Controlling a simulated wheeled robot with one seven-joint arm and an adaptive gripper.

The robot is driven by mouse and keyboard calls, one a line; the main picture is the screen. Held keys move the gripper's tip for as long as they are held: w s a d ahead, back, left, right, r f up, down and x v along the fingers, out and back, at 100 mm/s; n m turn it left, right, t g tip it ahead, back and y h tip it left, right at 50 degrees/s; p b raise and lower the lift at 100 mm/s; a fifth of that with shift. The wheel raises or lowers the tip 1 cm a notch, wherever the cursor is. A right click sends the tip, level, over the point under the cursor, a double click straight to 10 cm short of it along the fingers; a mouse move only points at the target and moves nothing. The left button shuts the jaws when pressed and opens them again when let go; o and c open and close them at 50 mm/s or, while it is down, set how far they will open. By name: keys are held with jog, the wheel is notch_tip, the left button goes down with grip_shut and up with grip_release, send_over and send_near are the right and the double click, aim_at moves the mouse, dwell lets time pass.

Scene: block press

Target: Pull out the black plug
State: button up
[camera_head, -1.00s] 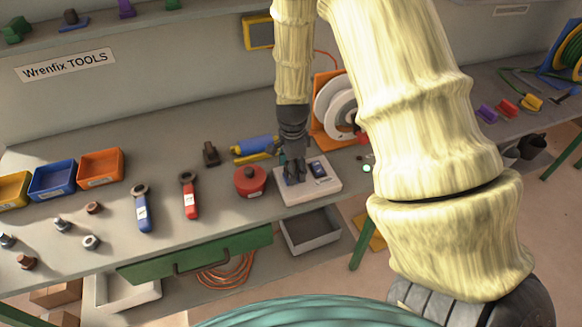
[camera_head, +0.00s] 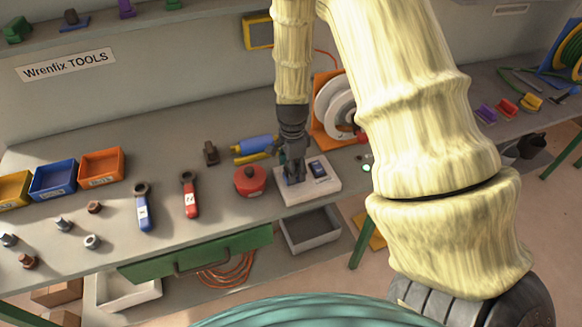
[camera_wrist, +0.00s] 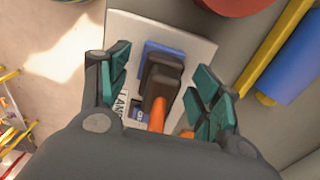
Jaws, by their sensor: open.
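A white board (camera_head: 325,186) lies on the bench and also shows in the wrist view (camera_wrist: 196,48). In the wrist view a dark plug (camera_wrist: 163,72) with an orange cable (camera_wrist: 157,115) sits in a blue socket (camera_wrist: 150,48) on this board. My gripper (camera_wrist: 162,84) is open, with one teal-padded finger on each side of the plug. Gaps show between the plug and both fingers. In the head view my gripper (camera_head: 294,176) points down over the left part of the board and mostly hides the plug. A second blue socket (camera_head: 318,169) is uncovered to its right.
A red round canister (camera_head: 250,181) stands close left of the board. A blue and yellow tool (camera_head: 256,146) lies behind it. An orange-framed reel (camera_head: 335,105) stands behind right. Wrenches (camera_head: 143,210) and bins lie further left. The bench's front edge is close to the board.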

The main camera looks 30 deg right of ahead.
grip_shut()
jog(key=shift+r, duration=0.1)
jog(key=shift+r+p, duration=2.4)
jog(key=shift+r, duration=0.5)
